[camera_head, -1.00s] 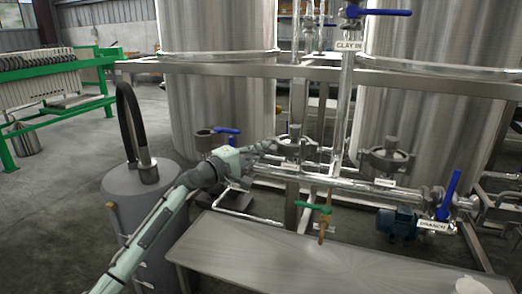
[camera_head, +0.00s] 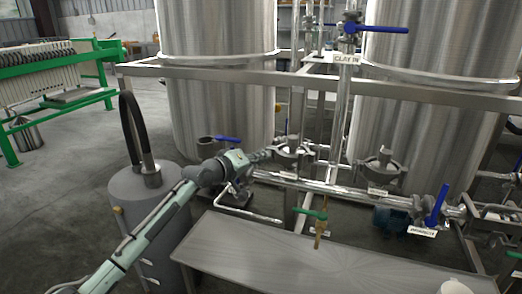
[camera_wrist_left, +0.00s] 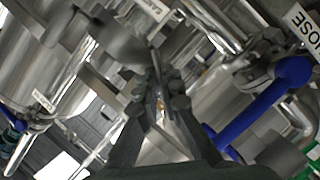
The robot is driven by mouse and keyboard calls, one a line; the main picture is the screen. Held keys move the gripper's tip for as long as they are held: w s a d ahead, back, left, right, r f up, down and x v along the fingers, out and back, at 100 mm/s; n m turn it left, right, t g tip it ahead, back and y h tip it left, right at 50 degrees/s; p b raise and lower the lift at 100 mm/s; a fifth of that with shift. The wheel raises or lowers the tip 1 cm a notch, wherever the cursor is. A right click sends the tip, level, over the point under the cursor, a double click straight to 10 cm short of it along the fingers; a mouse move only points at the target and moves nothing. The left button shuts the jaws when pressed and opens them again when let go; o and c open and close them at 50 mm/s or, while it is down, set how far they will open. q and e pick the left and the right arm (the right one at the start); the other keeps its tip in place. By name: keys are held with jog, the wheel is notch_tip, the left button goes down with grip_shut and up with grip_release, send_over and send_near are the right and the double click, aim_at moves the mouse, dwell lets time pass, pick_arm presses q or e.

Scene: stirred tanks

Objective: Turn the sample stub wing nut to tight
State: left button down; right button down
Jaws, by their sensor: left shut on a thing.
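My left gripper (camera_head: 272,154) reaches in from the left to a clamped stub fitting (camera_head: 294,158) on the pipework. In the left wrist view its dark fingers (camera_wrist_left: 160,98) are closed together on something small. That is likely the wing nut, but the fingers cover nearly all of it. Only a small brownish spot shows between the fingertips. How far the wing nut is turned cannot be seen. My right gripper is in neither view.
A blue-handled valve (camera_head: 436,206) stands at the right and another (camera_head: 372,27) at the CLAY IN label. A green-handled tap (camera_head: 318,214) hangs over the grey bench (camera_head: 290,258). A second clamped stub (camera_head: 383,163) stands to the right. Steel tanks (camera_head: 215,80) rise behind the frame rail.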

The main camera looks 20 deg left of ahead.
pick_arm(q)
jog(key=shift+d+r+m+g+y, duration=0.15)
jog(key=shift+m+g+y, duration=0.1)
jog(key=shift+m+y, duration=1.2)
jog(key=shift+d+r+m+g+y, duration=0.2)
jog(key=shift+m+y, duration=0.55)
jog(key=shift+m, duration=1.3)
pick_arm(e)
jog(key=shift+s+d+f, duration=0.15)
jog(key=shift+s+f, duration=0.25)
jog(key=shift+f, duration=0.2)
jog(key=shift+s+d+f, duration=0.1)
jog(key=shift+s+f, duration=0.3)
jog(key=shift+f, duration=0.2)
pick_arm(q)
jog(key=shift+f, duration=0.15)
jog(key=c, duration=1.7)
grip_release()
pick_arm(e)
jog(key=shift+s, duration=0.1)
